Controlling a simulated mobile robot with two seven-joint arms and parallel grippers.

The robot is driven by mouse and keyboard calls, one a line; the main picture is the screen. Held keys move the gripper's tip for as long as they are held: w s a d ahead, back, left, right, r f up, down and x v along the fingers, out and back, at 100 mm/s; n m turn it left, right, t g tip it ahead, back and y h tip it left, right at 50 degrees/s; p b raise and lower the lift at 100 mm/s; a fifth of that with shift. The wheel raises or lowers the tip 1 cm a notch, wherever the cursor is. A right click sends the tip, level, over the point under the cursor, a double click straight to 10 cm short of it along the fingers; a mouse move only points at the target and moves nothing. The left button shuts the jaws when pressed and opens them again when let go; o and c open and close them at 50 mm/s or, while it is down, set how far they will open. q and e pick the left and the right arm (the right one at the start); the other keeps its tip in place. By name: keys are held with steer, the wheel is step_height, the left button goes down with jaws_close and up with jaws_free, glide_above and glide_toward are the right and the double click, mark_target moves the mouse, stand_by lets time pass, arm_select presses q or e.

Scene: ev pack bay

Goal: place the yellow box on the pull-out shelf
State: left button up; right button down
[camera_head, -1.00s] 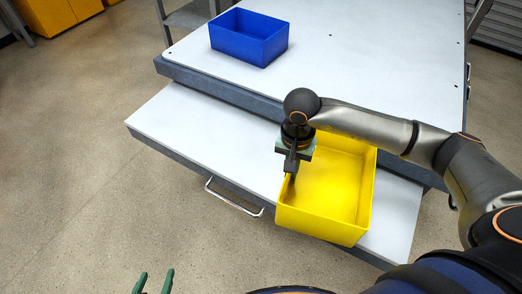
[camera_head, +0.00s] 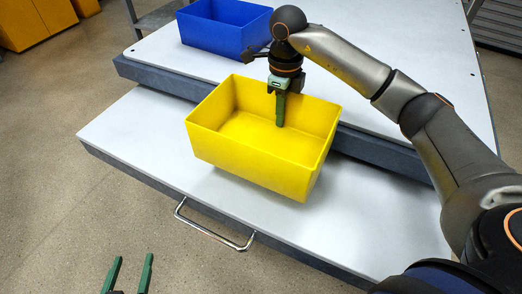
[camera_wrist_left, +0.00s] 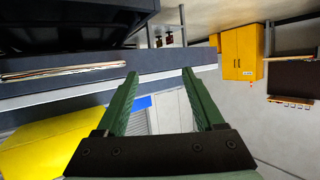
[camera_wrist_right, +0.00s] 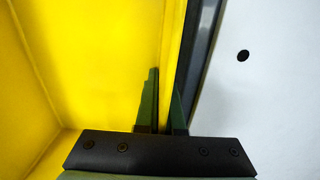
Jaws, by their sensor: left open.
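The yellow box (camera_head: 245,160) is open-topped and empty, over the white pull-out shelf (camera_head: 130,125). A shadow lies under it and it looks raised a little, though I cannot tell the gap exactly. My right gripper (camera_head: 280,122) is shut on its far wall. In the right wrist view one finger is inside the yellow box (camera_wrist_right: 90,60) and one outside, with the wall between the fingers (camera_wrist_right: 163,105). My left gripper (camera_head: 128,275) is open and empty, low at the left, apart from the box. The left wrist view shows its open fingers (camera_wrist_left: 160,100) and the yellow box (camera_wrist_left: 50,145).
A blue box (camera_head: 222,30) stands on the higher white top (camera_head: 400,50) behind the shelf. The shelf has a metal handle (camera_head: 212,228) on its front edge. The shelf is bare left and right of the yellow box.

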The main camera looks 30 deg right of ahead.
mark_target(280, 130)
step_height(280, 130, down, 5)
steer(key=shift+a+f+b, duration=0.1)
steer(key=shift+b, duration=0.3)
step_height(280, 130, down, 3)
steer(key=shift+r+b, duration=0.1)
steer(key=shift+b, duration=0.2)
arm_select(q)
step_height(280, 130, up, 9)
steer(key=w+m+t+h, duration=0.1)
steer(key=w+t, duration=0.1)
steer(key=t, duration=0.2)
steer(key=shift+w+r, duration=0.2)
steer(key=shift+d+h, duration=0.1)
steer(key=shift+h, duration=0.2)
arm_select(e)
steer(key=c, duration=1.5)
jaws_free()
steer(key=shift+f, duration=0.25)
steer(key=o, duration=0.5)
steer(key=shift+c, duration=0.2)
arm_select(q)
steer(key=shift+r, duration=0.3)
arm_select(e)
steer(key=shift+r, duration=0.15)
